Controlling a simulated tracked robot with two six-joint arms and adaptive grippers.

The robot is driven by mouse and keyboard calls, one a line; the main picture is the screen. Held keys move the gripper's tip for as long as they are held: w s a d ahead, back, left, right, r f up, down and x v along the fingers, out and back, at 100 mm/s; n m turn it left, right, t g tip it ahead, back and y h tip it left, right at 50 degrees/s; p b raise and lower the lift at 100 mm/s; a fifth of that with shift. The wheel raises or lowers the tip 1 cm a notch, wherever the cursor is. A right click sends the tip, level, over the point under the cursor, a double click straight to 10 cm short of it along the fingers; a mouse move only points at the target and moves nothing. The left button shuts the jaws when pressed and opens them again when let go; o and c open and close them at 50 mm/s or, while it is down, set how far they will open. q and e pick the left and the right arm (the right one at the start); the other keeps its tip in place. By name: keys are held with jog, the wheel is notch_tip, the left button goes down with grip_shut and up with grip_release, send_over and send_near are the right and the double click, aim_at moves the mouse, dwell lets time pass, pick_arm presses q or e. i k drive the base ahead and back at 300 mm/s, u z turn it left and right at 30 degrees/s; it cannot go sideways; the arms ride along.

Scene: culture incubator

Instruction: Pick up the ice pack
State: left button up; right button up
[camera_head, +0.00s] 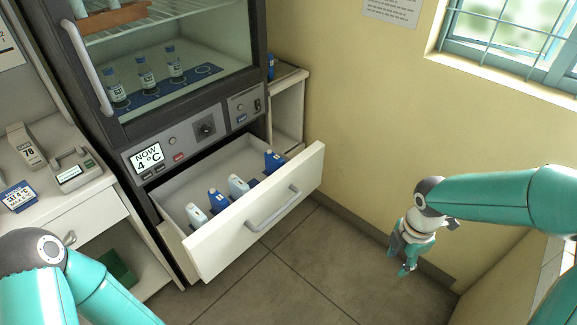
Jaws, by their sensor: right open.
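The drawer (213,266) under the incubator is pulled open.
The incubator (187,140) reads 4 °C and holds several bottles behind a glass door. A side shelf (287,80) carries a small blue item. A left counter (75,200) holds instruments. Floor (310,265) between the drawer and my right gripper is clear. A yellow wall stands behind.

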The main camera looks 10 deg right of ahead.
aim_at(238, 188)
jog(key=u, duration=0.45)
jog(key=i, duration=1.15)
jog(key=u, duration=0.55)
jog(key=k, duration=0.7)
jog(key=u, duration=0.25)
jog(key=i, duration=0.75)
jog(key=z, duration=0.15)
